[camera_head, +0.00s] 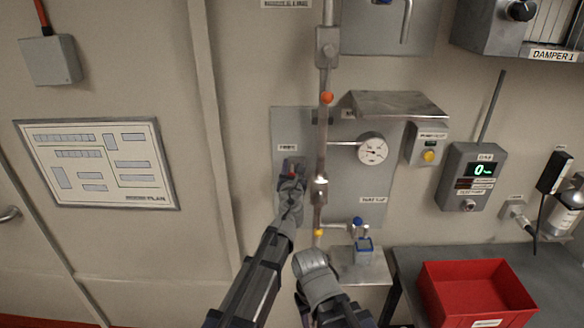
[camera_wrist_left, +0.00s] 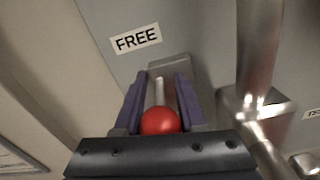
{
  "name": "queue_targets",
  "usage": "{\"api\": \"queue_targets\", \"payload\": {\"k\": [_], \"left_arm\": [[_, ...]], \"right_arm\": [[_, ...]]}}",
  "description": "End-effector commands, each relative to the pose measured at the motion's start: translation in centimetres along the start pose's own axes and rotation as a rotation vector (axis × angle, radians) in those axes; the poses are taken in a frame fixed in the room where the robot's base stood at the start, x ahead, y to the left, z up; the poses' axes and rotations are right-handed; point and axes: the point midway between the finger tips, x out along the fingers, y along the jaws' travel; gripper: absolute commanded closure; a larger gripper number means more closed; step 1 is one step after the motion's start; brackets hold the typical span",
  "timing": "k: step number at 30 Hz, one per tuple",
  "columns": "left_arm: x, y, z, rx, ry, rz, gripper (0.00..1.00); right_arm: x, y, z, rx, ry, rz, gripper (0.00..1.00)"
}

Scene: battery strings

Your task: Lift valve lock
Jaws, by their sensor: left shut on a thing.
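The valve lock (camera_wrist_left: 160,118) shows as a red ball knob on a short metal rod in the left wrist view. A "FREE" label (camera_wrist_left: 138,38) is on the grey plate above it. My left gripper (camera_head: 290,168) is at the plate, left of the vertical pipe (camera_head: 322,150). Its purple fingers stand on both sides of the knob and rod, and it is shut on the lock. The rod's base is partly hidden.
Right of the pipe are a gauge (camera_head: 372,150), a sloped metal hood (camera_head: 400,104) and a yellow-button box (camera_head: 427,145). A blue-capped fitting (camera_head: 362,244) sits low. A red bin (camera_head: 478,290) stands on the table at lower right.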

Motion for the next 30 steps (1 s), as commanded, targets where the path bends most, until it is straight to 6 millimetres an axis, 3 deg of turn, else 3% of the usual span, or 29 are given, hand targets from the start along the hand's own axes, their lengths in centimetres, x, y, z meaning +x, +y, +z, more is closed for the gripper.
{"api": "queue_targets", "payload": {"k": [8,9,15,24,30], "left_arm": [[0.1,0.1,0.3,0.006,-0.002,0.002,1.0],[0.1,0.1,0.3,0.006,-0.002,0.002,0.58],[0.1,0.1,0.2,0.005,-0.001,0.002,0.37],[-0.1,0.1,0.2,0.004,-0.001,0.001,0.37],[-1.5,0.4,0.1,0.004,-0.001,0.003,0.37]], "right_arm": [[-0.2,0.0,0.0,0.001,0.0,0.0,0.5],[-0.2,0.0,0.0,0.001,0.0,0.0,0.5],[-0.2,0.0,0.0,0.0,0.0,0.0,0.5],[-0.2,0.0,0.0,0.0,0.0,0.0,0.5],[-0.2,0.0,0.0,0.0,0.0,0.0,0.5]]}}
